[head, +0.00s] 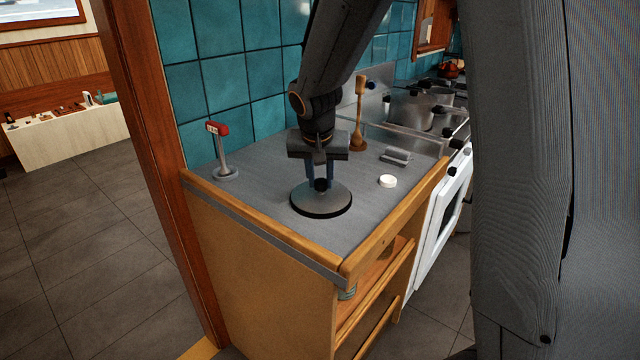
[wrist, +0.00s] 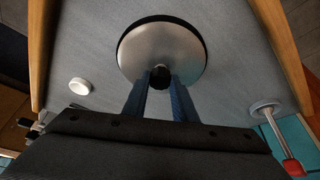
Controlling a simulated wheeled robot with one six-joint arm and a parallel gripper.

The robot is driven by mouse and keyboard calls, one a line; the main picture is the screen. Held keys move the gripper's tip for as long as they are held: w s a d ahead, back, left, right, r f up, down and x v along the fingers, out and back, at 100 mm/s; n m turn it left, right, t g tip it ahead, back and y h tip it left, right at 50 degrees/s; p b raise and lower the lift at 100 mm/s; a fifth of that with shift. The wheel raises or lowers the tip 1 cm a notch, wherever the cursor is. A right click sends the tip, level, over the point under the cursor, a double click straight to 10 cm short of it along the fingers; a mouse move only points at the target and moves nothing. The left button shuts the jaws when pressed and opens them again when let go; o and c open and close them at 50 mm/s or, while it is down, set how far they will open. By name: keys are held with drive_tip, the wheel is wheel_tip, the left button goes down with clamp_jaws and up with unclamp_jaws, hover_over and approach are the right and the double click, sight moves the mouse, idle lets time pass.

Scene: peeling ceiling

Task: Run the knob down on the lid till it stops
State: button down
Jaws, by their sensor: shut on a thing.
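The lid (head: 335,200) is a round grey metal disc with a dark rim, lying flat on the grey counter. In the wrist view the lid (wrist: 180,50) shows its brushed top. The black knob (head: 320,184) stands at the lid's middle; it also shows in the wrist view (wrist: 160,76). My gripper (head: 319,182) points down over the lid, and its two blue fingers are closed on the knob from either side. The wrist view shows the fingertips (wrist: 160,82) at the knob's sides. The knob's stem and any gap beneath it are hidden.
The counter (head: 260,175) has a raised wooden edge. A red-topped metal stand (head: 222,155) is at left. A white round piece (head: 388,181) and a small grey block (head: 395,157) lie at right. A wooden utensil (head: 359,115) stands behind, near the stove with pots (head: 410,108).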

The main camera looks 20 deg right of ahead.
drive_tip(key=shift+w+a+f+m+b, duration=0.15)
drive_tip(key=shift+m+b, duration=0.35)
drive_tip(key=shift+b, duration=0.7)
drive_tip(key=m+h+b, duration=0.1)
drive_tip(key=m+b, duration=0.1)
drive_tip(key=b, duration=0.1)
drive_tip(key=shift+m+g+h+b, duration=0.3)
drive_tip(key=shift+m+g+b, duration=0.2)
drive_tip(key=shift+m, duration=0.4)
drive_tip(key=shift+w+a+m+h+b, duration=0.1)
drive_tip(key=shift+m+h+b, duration=0.2)
drive_tip(key=shift+m+b, duration=0.5)
drive_tip(key=m+g, duration=0.1)
drive_tip(key=m, duration=0.2)
drive_tip(key=shift+h+b, duration=0.3)
